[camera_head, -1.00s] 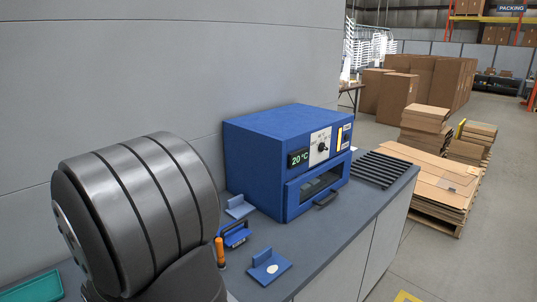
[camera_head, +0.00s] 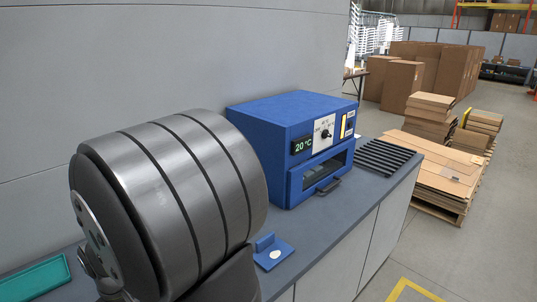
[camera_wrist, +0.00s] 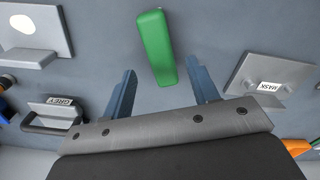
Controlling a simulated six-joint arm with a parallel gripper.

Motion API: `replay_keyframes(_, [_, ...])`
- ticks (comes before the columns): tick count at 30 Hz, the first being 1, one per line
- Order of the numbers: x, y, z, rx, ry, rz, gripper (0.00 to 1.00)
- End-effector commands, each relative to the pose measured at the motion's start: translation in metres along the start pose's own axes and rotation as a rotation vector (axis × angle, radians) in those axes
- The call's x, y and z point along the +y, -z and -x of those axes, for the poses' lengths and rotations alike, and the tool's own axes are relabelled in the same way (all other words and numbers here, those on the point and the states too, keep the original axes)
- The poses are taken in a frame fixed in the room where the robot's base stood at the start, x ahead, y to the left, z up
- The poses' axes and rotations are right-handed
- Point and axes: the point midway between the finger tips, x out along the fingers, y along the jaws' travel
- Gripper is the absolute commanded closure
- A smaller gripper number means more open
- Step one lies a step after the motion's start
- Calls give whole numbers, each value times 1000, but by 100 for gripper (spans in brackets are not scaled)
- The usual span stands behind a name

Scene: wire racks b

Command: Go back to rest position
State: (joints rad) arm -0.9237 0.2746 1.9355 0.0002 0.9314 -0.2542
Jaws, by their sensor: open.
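My gripper (camera_wrist: 161,66) shows in the wrist view, with its two blue-grey fingers apart and nothing between them that it grips. A green block (camera_wrist: 156,47) lies on the grey surface beyond and between the fingertips, apart from them. In the head view my dark arm fills the lower left, and my gripper is out of sight there. A blue oven (camera_head: 253,141) with a 20 °C display stands on the counter (camera_head: 335,212), right of my arm.
A blue bracket (camera_head: 271,258) and black slatted rack (camera_head: 385,157) are on the counter. A teal tray (camera_head: 35,280) is at lower left. The wrist view shows a GREY-labelled handle (camera_wrist: 50,122), a MASK-labelled bracket (camera_wrist: 265,72) and a plate with a white spot (camera_wrist: 45,18).

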Motion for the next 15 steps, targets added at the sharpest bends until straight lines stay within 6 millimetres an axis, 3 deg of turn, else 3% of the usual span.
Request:
replay_keyframes(3, [0, -1, -25, -5, 1, 0, 46])
replay_keyframes(13, [0, -1, -82, -4, 1, 0, 46])
replay_keyframes(15, [0, 1, -70, 6, -2, 0, 46])
